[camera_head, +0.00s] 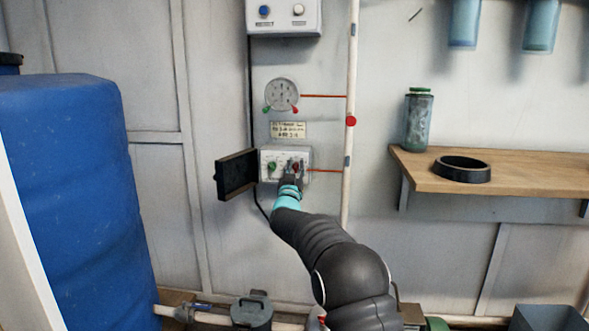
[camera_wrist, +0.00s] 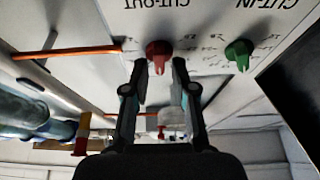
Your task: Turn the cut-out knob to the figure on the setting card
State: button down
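The red cut-out knob (camera_wrist: 158,54) sits under the "CUT-OUT" lettering in the upside-down wrist view. In the head view it (camera_head: 296,168) is partly hidden by my gripper (camera_head: 291,180). My gripper (camera_wrist: 159,72) is open, its two fingers on either side of the red knob with a gap at each side. The green cut-in knob (camera_wrist: 239,54) is beside it, also seen in the head view (camera_head: 271,167). The setting card (camera_head: 288,130) is on the wall just above the control box (camera_head: 300,152); its writing is too small to read.
The box's dark door (camera_head: 236,174) hangs open at the left. A round gauge (camera_head: 282,95) is above the card. A vertical white pipe (camera_head: 349,150) runs close at the right. A wooden shelf (camera_head: 520,172) is farther right, a blue tank (camera_head: 75,190) at the left.

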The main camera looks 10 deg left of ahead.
jog(key=shift+m+h, duration=0.4)
jog(key=shift+m, duration=0.4)
jog(key=shift+f+m+h+b, duration=0.1)
jog(key=shift+m+h+b, duration=0.35)
jog(key=shift+m, duration=0.35)
jog(key=m+h, duration=0.1)
jog(key=m, duration=0.1)
jog(key=m+g+h, duration=0.1)
jog(key=m, duration=0.2)
jog(key=shift+d+h, duration=0.15)
jog(key=shift+h, duration=0.1)
jog(key=m+g+h+p, duration=0.1)
jog(key=m, duration=0.3)
jog(key=shift+m+p, duration=0.3)
jog(key=shift+m+g+h+p, duration=0.6)
jog(key=shift+m+g+h, duration=0.1)
jog(key=shift+m, duration=0.7)
jog(key=shift+s+m, duration=0.1)
jog(key=shift+m, duration=0.2)
